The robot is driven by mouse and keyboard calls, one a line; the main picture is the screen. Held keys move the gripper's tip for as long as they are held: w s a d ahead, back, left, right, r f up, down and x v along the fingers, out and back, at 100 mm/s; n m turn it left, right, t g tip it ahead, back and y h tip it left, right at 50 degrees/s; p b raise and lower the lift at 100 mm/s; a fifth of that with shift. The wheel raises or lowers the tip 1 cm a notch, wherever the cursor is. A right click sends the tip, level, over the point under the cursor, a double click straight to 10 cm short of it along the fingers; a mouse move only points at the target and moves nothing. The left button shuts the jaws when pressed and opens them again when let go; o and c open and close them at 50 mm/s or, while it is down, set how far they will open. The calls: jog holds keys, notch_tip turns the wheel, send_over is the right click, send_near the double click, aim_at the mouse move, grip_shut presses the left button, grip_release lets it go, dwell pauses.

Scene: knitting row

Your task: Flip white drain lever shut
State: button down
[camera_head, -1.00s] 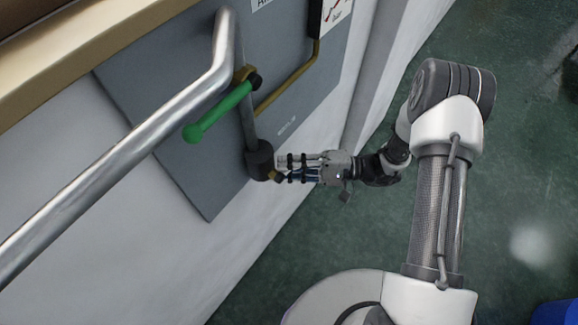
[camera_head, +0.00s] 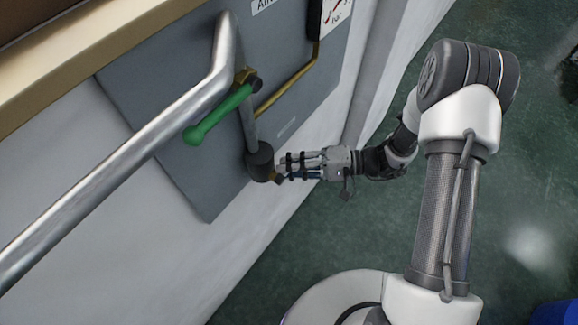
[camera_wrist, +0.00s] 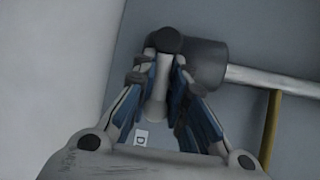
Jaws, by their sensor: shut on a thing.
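The white drain lever (camera_wrist: 157,100) shows in the wrist view as a short pale bar between my fingers. Its upper end meets a dark round pivot on the side of a dark cylindrical pot (camera_wrist: 208,64). My gripper (camera_wrist: 162,85) is shut on the lever, with a finger on each side. In the head view my gripper (camera_head: 282,166) is at the right side of the dark pot (camera_head: 259,163), low on the grey panel. The fingers hide the lever there.
A green-handled lever (camera_head: 220,115) sits above the pot on a vertical pipe. A thick metal pipe (camera_head: 120,162) runs along the left. A brass-coloured pipe (camera_head: 287,87) bends up to a gauge sign (camera_head: 336,15). The green floor (camera_head: 500,215) at right is open.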

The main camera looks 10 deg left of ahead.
jog(key=c, duration=1.6)
grip_release()
jog(key=v, duration=1.2)
jog(key=shift+r, duration=0.15)
jog(key=s+d+r+t+h, duration=0.3)
jog(key=s+d+r+h, duration=0.1)
jog(key=r, duration=0.3)
jog(key=s+d+r+m+t+h, duration=0.1)
jog(key=s+d+r+t+h, duration=0.2)
jog(key=s+r+h, duration=0.3)
jog(key=s+d+r+t+h, duration=0.2)
jog(key=s+d+r+h, duration=0.3)
jog(key=r, duration=0.3)
jog(key=shift+s+d+t+h, duration=0.35)
jog(key=shift+s+t+h, duration=0.05)
jog(key=shift+s, duration=0.25)
